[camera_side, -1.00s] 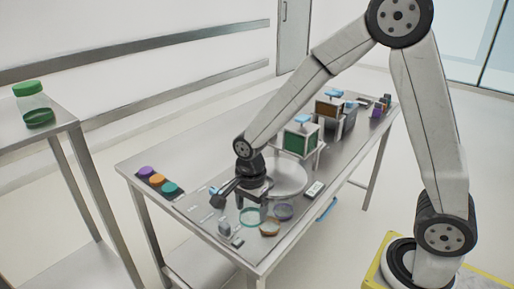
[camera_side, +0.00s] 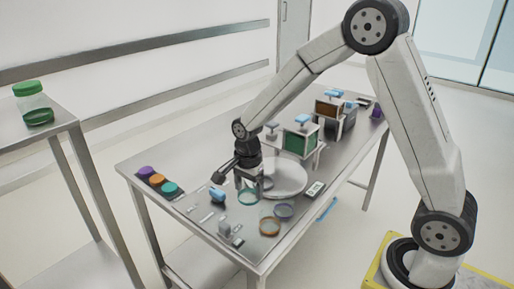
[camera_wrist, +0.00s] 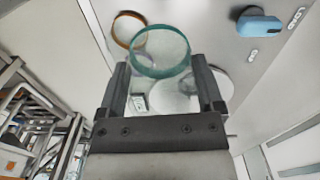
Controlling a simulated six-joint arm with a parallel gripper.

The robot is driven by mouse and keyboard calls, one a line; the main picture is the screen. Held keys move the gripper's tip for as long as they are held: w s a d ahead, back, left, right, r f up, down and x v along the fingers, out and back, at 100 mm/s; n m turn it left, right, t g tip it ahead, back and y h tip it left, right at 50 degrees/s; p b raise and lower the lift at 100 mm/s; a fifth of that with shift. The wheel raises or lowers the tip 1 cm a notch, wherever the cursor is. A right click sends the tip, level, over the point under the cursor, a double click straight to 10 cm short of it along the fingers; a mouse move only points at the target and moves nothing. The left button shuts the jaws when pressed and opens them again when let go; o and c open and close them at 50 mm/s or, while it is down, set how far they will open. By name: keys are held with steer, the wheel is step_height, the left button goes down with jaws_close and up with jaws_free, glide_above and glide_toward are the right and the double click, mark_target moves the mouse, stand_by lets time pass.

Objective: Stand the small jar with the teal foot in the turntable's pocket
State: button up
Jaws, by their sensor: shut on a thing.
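The small clear jar with the teal foot (camera_side: 248,199) hangs under my gripper (camera_side: 247,184), its teal foot lowest. My gripper is shut on it. In the wrist view the teal ring of the jar (camera_wrist: 160,72) shows just beyond and between my fingertips (camera_wrist: 160,64). The turntable (camera_side: 288,178) is a pale round disc just right of the jar in the side view. It shows partly behind the jar in the wrist view (camera_wrist: 172,99). A dark-rimmed round form at its left edge may be the pocket; my gripper partly hides it.
Jars with an orange foot (camera_side: 270,226) and a purple foot (camera_side: 284,211) stand near the front edge. A blue-topped object (camera_side: 217,195) is to the left. A small display device (camera_side: 315,189) lies right of the turntable. Boxes on stands (camera_side: 300,141) rise behind.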

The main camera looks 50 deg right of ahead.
steer(key=w+d, duration=0.3)
steer(key=d, duration=0.4)
steer(key=w+d+f, duration=0.1)
steer(key=w+d, duration=0.2)
steer(key=d, duration=0.5)
steer(key=shift+w, duration=0.35)
steer(key=shift+f, duration=0.25)
steer(key=shift+f, duration=2.15)
steer(key=shift+f, duration=1)
stand_by(0.6)
steer(key=o, duration=1.1)
steer(key=shift+c, duration=0.2)
